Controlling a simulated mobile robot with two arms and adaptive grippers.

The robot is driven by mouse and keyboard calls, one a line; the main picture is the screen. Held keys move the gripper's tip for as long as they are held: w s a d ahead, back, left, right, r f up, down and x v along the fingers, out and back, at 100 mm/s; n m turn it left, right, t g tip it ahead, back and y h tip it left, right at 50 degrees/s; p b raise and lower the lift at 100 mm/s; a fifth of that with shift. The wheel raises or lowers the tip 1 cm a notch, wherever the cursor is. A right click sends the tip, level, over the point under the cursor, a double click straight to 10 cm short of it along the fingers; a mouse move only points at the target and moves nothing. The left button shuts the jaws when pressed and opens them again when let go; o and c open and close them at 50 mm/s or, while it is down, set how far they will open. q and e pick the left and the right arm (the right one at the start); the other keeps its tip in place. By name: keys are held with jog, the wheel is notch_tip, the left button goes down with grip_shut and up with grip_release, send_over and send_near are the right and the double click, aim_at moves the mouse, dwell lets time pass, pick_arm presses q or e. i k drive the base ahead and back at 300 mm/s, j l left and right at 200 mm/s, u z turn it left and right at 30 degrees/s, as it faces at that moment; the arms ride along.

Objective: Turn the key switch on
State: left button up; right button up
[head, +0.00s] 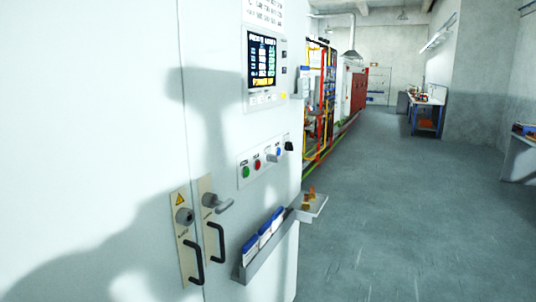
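A white cabinet (110,120) fills the left of the head view. Neither of my grippers is in view.
A lit display (262,60) sits above the strip. A document rack (262,245) and small shelf (308,207) stick out below. The grey floor (420,220) to the right is clear.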

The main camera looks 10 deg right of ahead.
aim_at(272, 157)
jog(key=i+l, duration=0.15)
jog(key=l, duration=0.2)
jog(key=i+l+u, duration=0.1)
jog(key=l, duration=0.25)
jog(key=i+l+u, duration=0.1)
jog(key=l, duration=0.25)
jog(key=i+l, duration=0.15)
jog(key=l, duration=0.25)
